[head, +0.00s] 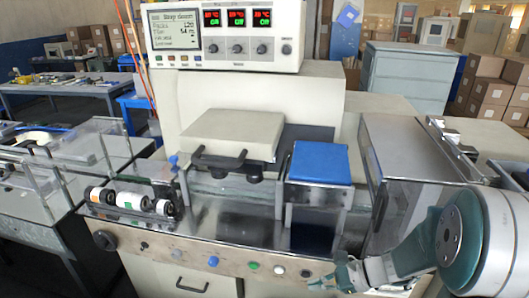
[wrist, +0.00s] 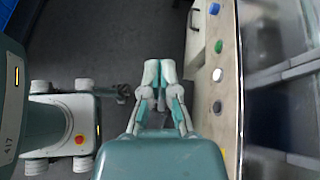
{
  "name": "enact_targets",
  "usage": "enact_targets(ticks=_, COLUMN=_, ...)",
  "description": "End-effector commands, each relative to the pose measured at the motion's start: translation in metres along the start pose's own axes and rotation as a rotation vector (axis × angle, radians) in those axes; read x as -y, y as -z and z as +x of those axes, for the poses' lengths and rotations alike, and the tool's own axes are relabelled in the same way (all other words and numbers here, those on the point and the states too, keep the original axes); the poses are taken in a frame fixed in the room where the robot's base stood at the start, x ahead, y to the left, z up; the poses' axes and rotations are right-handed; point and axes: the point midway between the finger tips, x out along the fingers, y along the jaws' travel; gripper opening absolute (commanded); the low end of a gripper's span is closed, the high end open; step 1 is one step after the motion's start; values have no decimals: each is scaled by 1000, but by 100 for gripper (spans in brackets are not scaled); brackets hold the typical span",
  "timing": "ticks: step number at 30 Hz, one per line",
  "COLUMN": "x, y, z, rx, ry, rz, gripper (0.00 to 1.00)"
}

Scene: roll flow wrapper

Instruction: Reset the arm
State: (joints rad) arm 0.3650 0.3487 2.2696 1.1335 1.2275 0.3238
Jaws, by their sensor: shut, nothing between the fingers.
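My gripper (head: 336,280) is at the lower right in the head view, in front of the machine's button panel (head: 190,258). It also shows in the wrist view (wrist: 159,66), where its two fingers lie close together with nothing between them. The gripper is shut and empty. It hangs over the dark floor (wrist: 130,40), just beside the front panel, apart from the buttons as far as the wrist view shows.
The flow wrapper has a display box (head: 225,35) on top, a hinged cover with a black handle (head: 230,135) and a blue-topped block (head: 320,162). Rollers (head: 130,200) sit at the left. A drawer handle (head: 193,286) is below the panel.

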Motion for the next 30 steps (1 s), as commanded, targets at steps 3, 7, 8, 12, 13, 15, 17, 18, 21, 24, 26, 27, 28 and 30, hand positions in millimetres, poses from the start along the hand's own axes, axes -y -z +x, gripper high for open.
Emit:
enact_targets(ticks=3, x=-14, y=-24, z=-5, rx=-82, ry=-77, rz=-161, gripper=0)
enact_targets(ticks=7, x=-30, y=-42, z=-12, rx=-173, ry=-157, rz=-330, gripper=0)
enact_targets(ticks=8, x=-34, y=-46, z=-14, rx=-195, ry=-174, rz=-368, gripper=0)
enact_targets(ticks=12, x=-50, y=-62, z=-24, rx=-296, ry=-254, rz=-551, gripper=0)
enact_targets(ticks=13, x=-54, y=-66, z=-27, rx=-318, ry=-271, rz=-592, gripper=0)
enact_targets(ticks=15, x=-61, y=-73, z=-33, rx=-372, ry=-307, rz=-683, gripper=0)
enact_targets(ticks=17, x=-67, y=-78, z=-39, rx=-417, ry=-338, rz=-762, gripper=0)
enact_targets(ticks=18, x=-70, y=-82, z=-43, rx=-448, ry=-358, rz=-813, gripper=0)
enact_targets(ticks=21, x=-79, y=-90, z=-53, rx=-527, ry=-405, rz=-943, gripper=0)
enact_targets(ticks=24, x=-86, y=-98, z=-65, rx=-609, ry=-450, rz=-1070, gripper=0)
enact_targets(ticks=26, x=-90, y=-103, z=-72, rx=-661, ry=-474, rz=-1146, gripper=0)
enact_targets(ticks=27, x=-93, y=-106, z=-77, rx=-695, ry=-491, rz=-1196, gripper=0)
enact_targets(ticks=28, x=-95, y=-109, z=-81, rx=-720, ry=-504, rz=-1233, gripper=0)
enact_targets(ticks=30, x=-98, y=-115, z=-90, rx=-784, ry=-530, rz=-1320, gripper=0)
